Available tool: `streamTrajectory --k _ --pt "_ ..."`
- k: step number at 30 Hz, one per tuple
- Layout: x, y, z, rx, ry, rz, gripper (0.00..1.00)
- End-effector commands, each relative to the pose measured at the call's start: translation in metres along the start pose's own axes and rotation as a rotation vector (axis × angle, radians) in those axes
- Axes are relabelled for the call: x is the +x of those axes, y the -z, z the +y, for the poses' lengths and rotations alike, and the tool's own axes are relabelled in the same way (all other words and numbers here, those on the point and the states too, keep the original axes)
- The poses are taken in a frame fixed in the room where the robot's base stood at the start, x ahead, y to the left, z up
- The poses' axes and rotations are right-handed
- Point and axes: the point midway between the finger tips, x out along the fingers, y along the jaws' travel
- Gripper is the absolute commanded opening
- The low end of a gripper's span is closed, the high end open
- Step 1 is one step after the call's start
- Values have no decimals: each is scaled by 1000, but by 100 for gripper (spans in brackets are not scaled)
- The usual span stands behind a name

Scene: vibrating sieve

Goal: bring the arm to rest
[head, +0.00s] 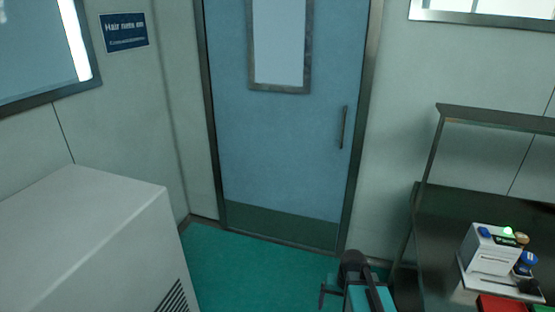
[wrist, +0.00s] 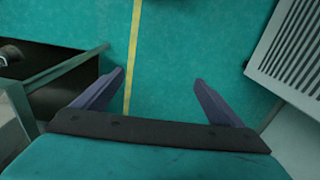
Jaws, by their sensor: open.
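My gripper (wrist: 160,92) shows in the wrist view with its two dark fingers spread wide apart. It is open, with nothing between the fingers but the green floor and a yellow line below. In the head view, part of my arm (head: 358,280) shows at the bottom, right of centre, in front of the door. The fingers cannot be made out clearly there.
A blue door (head: 285,150) is shut at the back. A pale grey cabinet (head: 80,235) with a vent stands at left. A dark bench (head: 450,240) at right bears a small white device (head: 490,250) with a green light. Green floor (head: 240,275) is clear between.

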Motion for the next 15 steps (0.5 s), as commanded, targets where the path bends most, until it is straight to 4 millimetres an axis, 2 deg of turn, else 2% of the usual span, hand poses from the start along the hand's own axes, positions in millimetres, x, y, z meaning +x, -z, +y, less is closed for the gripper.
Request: streamTrajectory --k 1,10,15 --pt "1 -10 -8 -49 -6 -5 91" --pt "6 -42 -35 -277 -35 -24 91" --pt "42 -58 -27 -265 -39 -68 91"
